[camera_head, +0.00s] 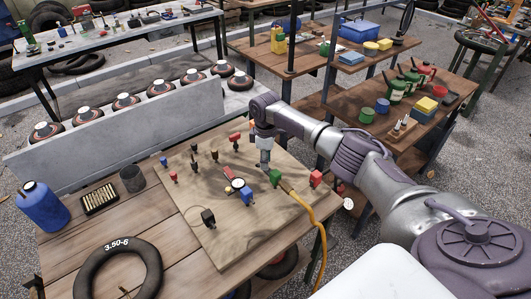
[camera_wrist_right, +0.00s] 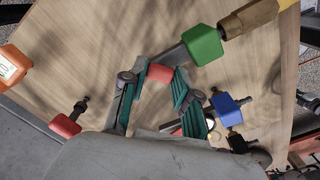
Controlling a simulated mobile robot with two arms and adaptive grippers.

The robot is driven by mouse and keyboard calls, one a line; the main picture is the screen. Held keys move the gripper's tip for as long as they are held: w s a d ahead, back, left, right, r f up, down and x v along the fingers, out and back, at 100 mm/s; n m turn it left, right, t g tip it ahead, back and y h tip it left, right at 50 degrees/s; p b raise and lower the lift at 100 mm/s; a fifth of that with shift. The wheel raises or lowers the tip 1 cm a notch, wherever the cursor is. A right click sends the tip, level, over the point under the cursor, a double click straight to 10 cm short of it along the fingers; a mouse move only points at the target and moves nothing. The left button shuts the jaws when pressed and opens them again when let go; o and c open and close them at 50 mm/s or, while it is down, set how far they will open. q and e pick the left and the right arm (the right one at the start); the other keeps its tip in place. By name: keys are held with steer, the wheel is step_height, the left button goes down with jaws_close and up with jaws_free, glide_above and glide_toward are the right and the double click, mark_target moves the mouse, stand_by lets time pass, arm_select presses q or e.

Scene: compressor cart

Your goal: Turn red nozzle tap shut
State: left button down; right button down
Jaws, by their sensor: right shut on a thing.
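My right gripper (camera_head: 264,168) reaches down over the board (camera_head: 265,225) from the right. In the wrist view its two green-padded fingers (camera_wrist_right: 155,92) are closed around a red block, the handle of the red nozzle tap (camera_wrist_right: 160,73). A grey bar runs from there to a green block (camera_wrist_right: 202,44) with a brass hose fitting. In the head view the gripper hides the red tap, just beside the green block (camera_head: 275,177). My left gripper is not in view.
A blue block (camera_head: 246,195) and a dial are close by on the board. Red blocks (camera_head: 316,178) (camera_head: 235,138) and a black block (camera_head: 208,216) stand around. A yellow hose (camera_head: 318,230) leaves the green block. A blue bottle (camera_head: 40,205) and a tyre (camera_head: 90,285) are at left.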

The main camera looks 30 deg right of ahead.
steer(key=m+p, duration=0.2)
steer(key=m, duration=0.1)
steer(key=shift+r+m, duration=0.15)
steer(key=shift+m, duration=0.25)
steer(key=shift+m+p, duration=1.45)
steer(key=shift+m, duration=0.85)
steer(key=c, duration=1.1)
jaws_free()
step_height(320, 180, up, 12)
steer(key=shift+f, duration=0.15)
